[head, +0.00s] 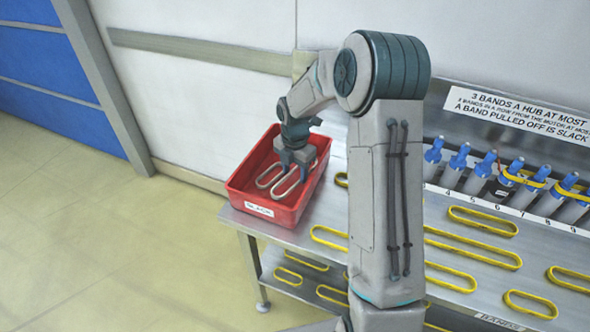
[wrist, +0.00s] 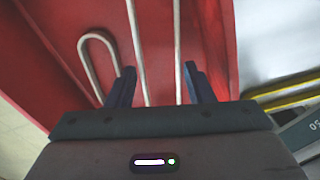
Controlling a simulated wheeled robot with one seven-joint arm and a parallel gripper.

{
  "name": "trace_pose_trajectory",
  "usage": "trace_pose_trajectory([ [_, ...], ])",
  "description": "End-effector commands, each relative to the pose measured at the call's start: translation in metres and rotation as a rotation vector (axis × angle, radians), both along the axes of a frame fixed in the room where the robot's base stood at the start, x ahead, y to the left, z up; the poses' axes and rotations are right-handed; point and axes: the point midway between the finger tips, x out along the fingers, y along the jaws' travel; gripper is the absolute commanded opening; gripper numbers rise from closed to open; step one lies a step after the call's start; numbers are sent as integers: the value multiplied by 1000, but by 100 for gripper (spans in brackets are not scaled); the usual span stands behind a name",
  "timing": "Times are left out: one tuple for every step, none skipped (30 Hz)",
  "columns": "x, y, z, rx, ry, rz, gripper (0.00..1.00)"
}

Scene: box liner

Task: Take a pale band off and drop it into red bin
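The red bin (head: 238,187) stands on the left end of the metal bench, with a "SLACK" label on its front. My gripper (head: 294,172) is down inside it, fingers pointing downward. Two pale bands lie in the bin: one at the left (head: 266,179) and one under my fingers (head: 287,188). In the wrist view my gripper (wrist: 160,82) has its fingers apart. Two strands of the nearer pale band (wrist: 147,60) run between them, with small gaps to the fingers. The other pale band (wrist: 96,38) lies left of the left finger, against the red bin (wrist: 205,30).
Yellow bands (head: 483,221) lie on the bench (head: 400,215) and on a lower shelf. A row of blue-tipped hubs (head: 457,160) stands at the right, some carrying yellow bands. A sign (head: 520,115) hangs behind them. My arm hides the bench's middle.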

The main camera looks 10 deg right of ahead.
Motion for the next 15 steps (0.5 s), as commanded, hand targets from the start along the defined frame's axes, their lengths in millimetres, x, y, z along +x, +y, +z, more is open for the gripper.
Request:
trace_pose_trajectory([
  [0,0,0,0,0,0,63],
  [0,0,0,0,0,0,66],
  [0,0,0,0,0,0,66],
  [0,0,0,0,0,0,66],
  [0,0,0,0,0,0,66],
  [0,0,0,0,0,0,66],
  [0,0,0,0,0,0,66],
  [0,0,0,0,0,0,66],
  [0,0,0,0,0,0,66],
  [0,0,1,0,0,0,66],
  [0,0,2,0,0,0,66],
  [0,0,5,0,-1,0,66],
  [1,0,7,0,-1,-1,66],
  [1,0,11,0,-3,-1,66],
  [1,0,16,0,-4,-1,66],
])
